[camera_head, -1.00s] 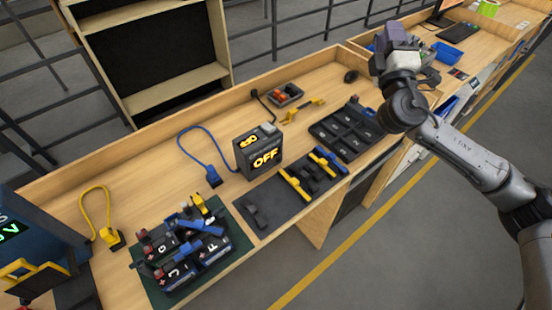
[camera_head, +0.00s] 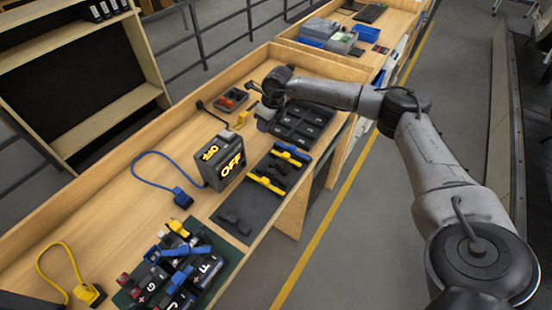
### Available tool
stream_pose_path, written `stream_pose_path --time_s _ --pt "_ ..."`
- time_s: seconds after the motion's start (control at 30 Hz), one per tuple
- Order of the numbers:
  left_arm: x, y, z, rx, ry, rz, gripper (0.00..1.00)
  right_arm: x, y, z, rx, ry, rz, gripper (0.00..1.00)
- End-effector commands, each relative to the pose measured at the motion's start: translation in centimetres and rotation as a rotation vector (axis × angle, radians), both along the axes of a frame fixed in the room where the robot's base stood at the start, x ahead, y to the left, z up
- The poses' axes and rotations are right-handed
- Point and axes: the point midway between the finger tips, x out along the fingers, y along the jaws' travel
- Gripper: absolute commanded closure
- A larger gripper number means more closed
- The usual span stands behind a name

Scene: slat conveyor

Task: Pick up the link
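Several bar-shaped pieces lie on a dark mat (camera_head: 250,209) on the bench: a blue bar (camera_head: 292,152), a yellow bar (camera_head: 266,184) and small black pieces (camera_head: 235,221). I cannot tell which of them is the link. My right gripper (camera_head: 264,118) is over the bench by the left end of the black compartment tray (camera_head: 303,121), beyond the bars and apart from them. Its fingers are too small and partly hidden to show whether they are open. My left gripper is out of view.
A box reading OFF (camera_head: 222,166) stands left of the mat. A cluster of battery-like blocks (camera_head: 172,274) fills the near end. A yellow tool (camera_head: 241,120) and a small bin with red parts (camera_head: 231,100) lie near my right gripper. Blue (camera_head: 183,197) and yellow (camera_head: 90,293) cable plugs lie leftward.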

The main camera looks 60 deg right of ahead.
Motion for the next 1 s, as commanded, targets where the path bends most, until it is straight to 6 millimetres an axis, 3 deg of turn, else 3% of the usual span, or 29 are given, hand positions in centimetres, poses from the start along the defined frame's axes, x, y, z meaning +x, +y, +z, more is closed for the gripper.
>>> stream_pose_path --time_s 0.1,0.3,0.47,0.8,1.0 --pt "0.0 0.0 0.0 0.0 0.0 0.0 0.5 -2.5 -0.9 -0.4 -0.06 0.158 -0.002 0.68" --pt "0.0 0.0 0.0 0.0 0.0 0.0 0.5 -5.0 -1.4 -0.4 -0.088 0.314 -0.012 0.68" --pt "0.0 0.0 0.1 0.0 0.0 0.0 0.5 -5.7 -1.4 -1.7 -0.093 0.348 -0.022 0.68" --pt "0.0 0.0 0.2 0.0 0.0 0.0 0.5 -6.3 -1.4 -7.2 -0.091 0.345 -0.025 0.68" --pt "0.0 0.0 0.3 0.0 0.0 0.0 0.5 -6.5 -1.4 -8.7 -0.091 0.342 -0.023 0.68"
